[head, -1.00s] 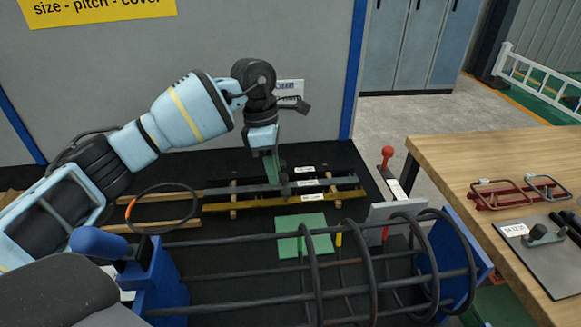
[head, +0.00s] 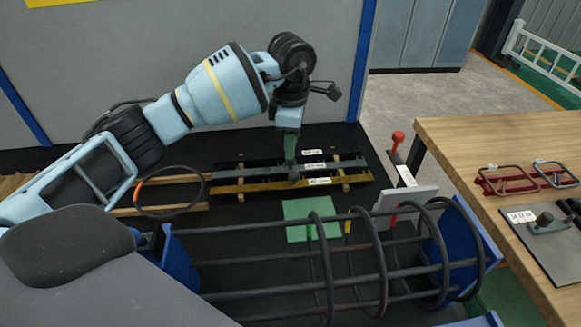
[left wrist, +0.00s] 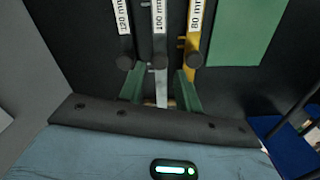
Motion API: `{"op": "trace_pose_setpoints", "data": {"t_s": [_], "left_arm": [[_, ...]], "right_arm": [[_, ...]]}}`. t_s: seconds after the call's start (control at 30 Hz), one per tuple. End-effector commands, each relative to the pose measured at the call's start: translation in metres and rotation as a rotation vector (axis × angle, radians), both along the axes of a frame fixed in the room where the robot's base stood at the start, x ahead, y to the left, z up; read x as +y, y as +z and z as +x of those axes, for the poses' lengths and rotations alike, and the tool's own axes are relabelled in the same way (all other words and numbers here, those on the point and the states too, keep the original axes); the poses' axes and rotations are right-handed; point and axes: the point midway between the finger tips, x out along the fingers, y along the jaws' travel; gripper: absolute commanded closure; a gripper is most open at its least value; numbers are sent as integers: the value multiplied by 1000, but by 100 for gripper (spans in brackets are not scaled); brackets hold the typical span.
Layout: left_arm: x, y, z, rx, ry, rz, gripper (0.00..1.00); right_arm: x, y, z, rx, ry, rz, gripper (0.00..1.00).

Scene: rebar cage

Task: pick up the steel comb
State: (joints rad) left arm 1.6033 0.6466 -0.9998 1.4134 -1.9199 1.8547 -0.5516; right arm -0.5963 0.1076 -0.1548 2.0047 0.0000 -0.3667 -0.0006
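The steel comb (head: 345,165) is the grey middle one of three bars, with a white label. In the left wrist view the steel comb (left wrist: 160,35) has a label reading 100 mm and a dark round knob. My left gripper (head: 290,163) points down at the middle of the comb. In the left wrist view my left gripper (left wrist: 161,92) is open, with one green finger on each side of the grey bar and a gap to each. Whether the fingertips reach down beside the bar is hard to tell. My right gripper is not in view.
A black comb (left wrist: 124,40) labelled 120 mm and a yellow comb (head: 250,187) lie close on either side, across wooden strips. A green plate (head: 298,208) is in front. The rebar cage (head: 320,265) fills the foreground. A wooden table (head: 470,140) stands at right.

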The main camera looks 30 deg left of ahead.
Motion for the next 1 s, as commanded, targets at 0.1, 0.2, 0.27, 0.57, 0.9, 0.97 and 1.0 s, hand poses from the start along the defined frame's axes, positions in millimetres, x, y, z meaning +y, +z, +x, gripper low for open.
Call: {"op": "trace_pose_setpoints", "data": {"t_s": [0.1,0.2,0.27,0.57,0.9,0.97,1.0], "left_arm": [[0,-16,-1,4,0,0,66],[0,-30,-1,4,0,-1,66],[0,-38,0,3,0,0,66],[0,-48,0,1,0,1,66],[0,-47,0,1,-1,1,100],[0,-47,0,0,-1,0,100],[0,-47,0,0,-1,0,100]], "right_arm": [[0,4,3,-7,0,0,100],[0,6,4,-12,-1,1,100],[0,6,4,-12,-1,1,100],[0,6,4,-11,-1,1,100],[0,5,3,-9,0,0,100],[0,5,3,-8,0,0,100],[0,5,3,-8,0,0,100]]}}
